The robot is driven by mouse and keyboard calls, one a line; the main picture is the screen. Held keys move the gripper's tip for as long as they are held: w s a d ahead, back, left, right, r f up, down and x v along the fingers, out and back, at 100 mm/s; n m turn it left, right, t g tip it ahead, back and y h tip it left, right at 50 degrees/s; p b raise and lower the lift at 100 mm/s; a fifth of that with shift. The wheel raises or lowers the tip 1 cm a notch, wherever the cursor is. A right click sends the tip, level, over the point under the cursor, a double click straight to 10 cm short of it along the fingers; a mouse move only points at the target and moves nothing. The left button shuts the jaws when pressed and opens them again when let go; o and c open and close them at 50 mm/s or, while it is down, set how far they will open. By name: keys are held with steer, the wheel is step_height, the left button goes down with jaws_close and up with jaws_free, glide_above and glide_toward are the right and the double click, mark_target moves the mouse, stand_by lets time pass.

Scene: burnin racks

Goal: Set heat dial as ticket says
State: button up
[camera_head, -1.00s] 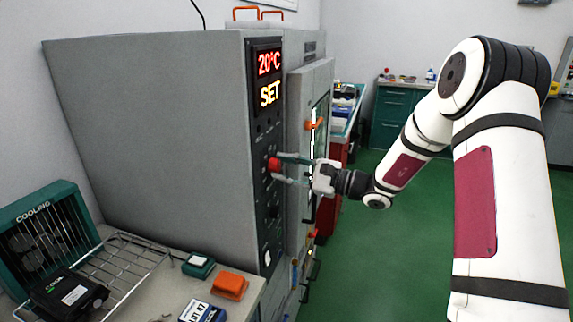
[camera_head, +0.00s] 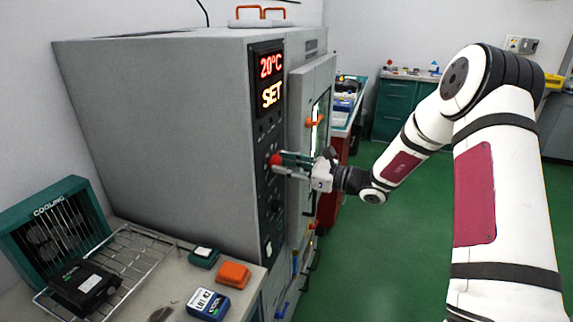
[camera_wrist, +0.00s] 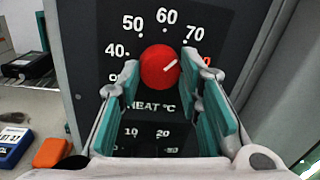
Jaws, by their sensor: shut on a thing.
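The marks 40, 50, 60 and 70 are readable; the lowest mark and a red one at right are partly hidden by the fingers. My gripper (camera_head: 278,165) is shut on the dial, with one teal finger on each side of it. The oven display (camera_head: 270,80) reads 20°C and SET. I see no readable ticket with a heat value.
A second scale with 10 and 20 shows below the dial (camera_wrist: 147,133). On the bench at left are a blue LOT 47 box (camera_head: 207,304), an orange block (camera_head: 233,274), a teal block (camera_head: 204,257), a wire rack (camera_head: 143,250) and a black unit (camera_head: 85,288). The green floor (camera_head: 365,260) is clear.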

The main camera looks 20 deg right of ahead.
steer(key=shift+f, duration=0.15)
steer(key=o, duration=1.2)
steer(key=shift+c, duration=0.2)
steer(key=shift+d, duration=0.1)
steer(key=v, duration=1.2)
